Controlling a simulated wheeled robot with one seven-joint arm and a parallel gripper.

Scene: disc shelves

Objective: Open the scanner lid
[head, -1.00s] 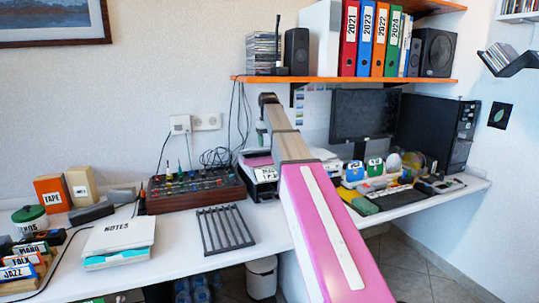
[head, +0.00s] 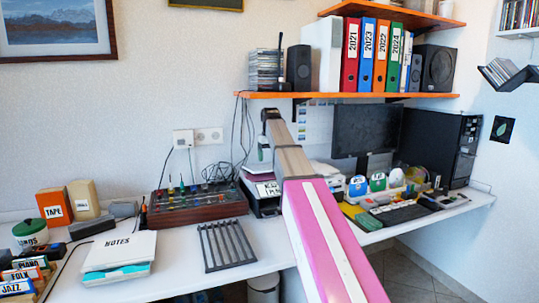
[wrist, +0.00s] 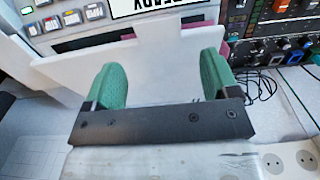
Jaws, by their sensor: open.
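The scanner (head: 263,190) stands on the desk right of the mixer, partly hidden behind my arm. In the wrist view its front panel (wrist: 70,22) shows several buttons and a "READY" label. A broad white panel (wrist: 160,72), apparently the lid, lies across the scanner in the wrist view, with a little pink showing by its edge. I cannot tell whether it is raised. My gripper (wrist: 163,80) is open, its two green fingers apart in front of the white panel, with nothing visible held between them. In the head view my gripper (head: 264,152) is over the scanner's left back part.
The mixer (head: 198,198) with knobs stands close left of the scanner. Loose cables and a wall socket (head: 209,136) are behind. An orange shelf (head: 350,95) with binders hangs above. A dark rack (head: 226,246) lies in front; a monitor (head: 366,131) stands right.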

